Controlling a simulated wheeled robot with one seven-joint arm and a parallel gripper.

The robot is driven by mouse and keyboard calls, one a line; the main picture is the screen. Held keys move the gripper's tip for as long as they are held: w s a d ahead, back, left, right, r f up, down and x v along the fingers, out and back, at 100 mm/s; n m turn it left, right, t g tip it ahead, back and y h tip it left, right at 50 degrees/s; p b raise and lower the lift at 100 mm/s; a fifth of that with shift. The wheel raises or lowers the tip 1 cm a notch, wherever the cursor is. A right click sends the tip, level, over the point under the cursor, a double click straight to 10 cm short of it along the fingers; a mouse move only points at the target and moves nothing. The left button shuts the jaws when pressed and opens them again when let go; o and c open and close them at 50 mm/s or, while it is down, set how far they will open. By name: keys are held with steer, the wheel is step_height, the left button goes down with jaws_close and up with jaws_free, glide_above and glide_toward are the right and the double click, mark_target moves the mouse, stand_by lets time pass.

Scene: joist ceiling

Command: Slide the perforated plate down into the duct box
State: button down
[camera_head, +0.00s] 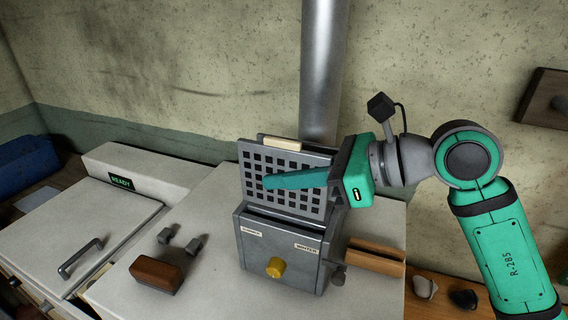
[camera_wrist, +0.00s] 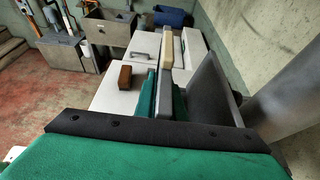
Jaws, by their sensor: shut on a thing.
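The perforated plate (camera_head: 286,178) is a grey sheet with rows of square holes and a pale strip along its top edge. It stands upright at the top of the grey duct box (camera_head: 258,250), with most of its height above the box. My gripper (camera_head: 300,180) is shut on the plate from the right, one green finger lying across its front face. In the wrist view the plate (camera_wrist: 166,100) shows edge-on between the fingers. Its lower edge and the slot are hidden, so I cannot tell how deep it sits.
A metal pipe (camera_head: 322,70) rises behind the box. The box front carries a yellow knob (camera_head: 274,267) and small labels. A brown block (camera_head: 155,274) and small grey pieces (camera_head: 180,240) lie on the white top to the left. A wooden piece (camera_head: 376,258) is at the right.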

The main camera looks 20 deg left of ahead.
mark_target(283, 208)
steer(key=shift+f, duration=0.75)
steer(key=shift+w+f, duration=0.1)
steer(key=shift+f, duration=2.35)
stand_by(1.0)
steer(key=shift+f, duration=0.25)
steer(key=shift+f, duration=0.25)
steer(key=c, duration=1.8)
jaws_free()
steer(key=shift+o, duration=0.2)
steer(key=shift+s+f, duration=0.1)
steer(key=shift+s, duration=0.1)
steer(key=v, duration=1.1)
